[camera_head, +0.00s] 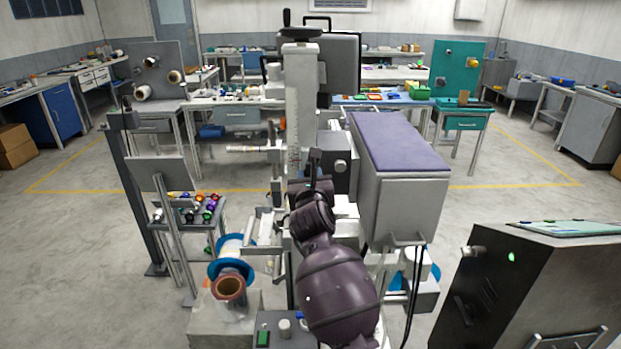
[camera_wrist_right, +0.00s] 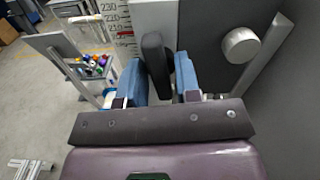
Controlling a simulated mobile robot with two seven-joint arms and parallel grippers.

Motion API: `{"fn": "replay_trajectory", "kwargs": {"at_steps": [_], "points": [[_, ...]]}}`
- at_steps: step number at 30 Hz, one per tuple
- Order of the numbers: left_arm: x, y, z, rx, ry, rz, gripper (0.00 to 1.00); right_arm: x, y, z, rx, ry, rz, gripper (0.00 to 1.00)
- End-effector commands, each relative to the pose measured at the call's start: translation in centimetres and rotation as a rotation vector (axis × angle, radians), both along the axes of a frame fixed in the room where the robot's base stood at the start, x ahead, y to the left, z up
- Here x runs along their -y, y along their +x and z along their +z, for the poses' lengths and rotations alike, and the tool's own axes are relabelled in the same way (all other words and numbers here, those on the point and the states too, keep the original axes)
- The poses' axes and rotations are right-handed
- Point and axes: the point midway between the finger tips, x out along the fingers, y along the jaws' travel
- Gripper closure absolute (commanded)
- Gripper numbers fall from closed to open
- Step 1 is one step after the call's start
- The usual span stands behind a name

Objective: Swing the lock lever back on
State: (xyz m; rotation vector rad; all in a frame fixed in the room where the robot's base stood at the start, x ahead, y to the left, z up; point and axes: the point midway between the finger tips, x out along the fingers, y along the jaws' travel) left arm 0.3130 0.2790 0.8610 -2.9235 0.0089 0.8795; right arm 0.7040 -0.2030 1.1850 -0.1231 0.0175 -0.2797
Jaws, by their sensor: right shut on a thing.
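The lock lever is a dark upright bar (camera_wrist_right: 153,58) in the right wrist view, in front of the machine's column. My right gripper (camera_wrist_right: 161,78) has its two blue fingers on either side of the bar and is shut on it. In the head view the right gripper (camera_head: 313,186) is at the column's middle, with the dark lever (camera_head: 314,162) standing up at its tip. My purple arm hides much of the machine's lower part. The left gripper is not in view.
The column (camera_head: 300,100) carries a printed scale. A silver knob (camera_wrist_right: 241,46) is on the dark block right of the lever. A large grey box (camera_head: 405,205) stands close on the right, and a tray stand with coloured balls (camera_head: 190,212) on the left.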

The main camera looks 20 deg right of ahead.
Motion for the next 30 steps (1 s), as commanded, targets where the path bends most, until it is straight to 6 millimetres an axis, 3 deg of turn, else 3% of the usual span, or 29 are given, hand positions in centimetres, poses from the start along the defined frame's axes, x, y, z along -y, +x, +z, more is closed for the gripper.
{"fn": "replay_trajectory", "kwargs": {"at_steps": [13,14,15,25,30], "points": [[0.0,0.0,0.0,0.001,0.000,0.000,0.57,0.0,0.0,-0.1,0.000,0.008,0.000,0.93],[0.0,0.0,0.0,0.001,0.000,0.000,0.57,0.0,0.0,-0.1,0.000,0.007,0.000,0.65],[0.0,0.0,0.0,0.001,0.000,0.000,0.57,0.0,0.0,-0.1,0.000,0.007,0.000,0.59],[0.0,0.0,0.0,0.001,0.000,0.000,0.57,0.0,0.0,0.2,0.002,0.007,0.000,0.57],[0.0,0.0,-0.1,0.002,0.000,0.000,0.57,0.0,0.0,1.9,0.007,0.005,0.000,0.57]]}}
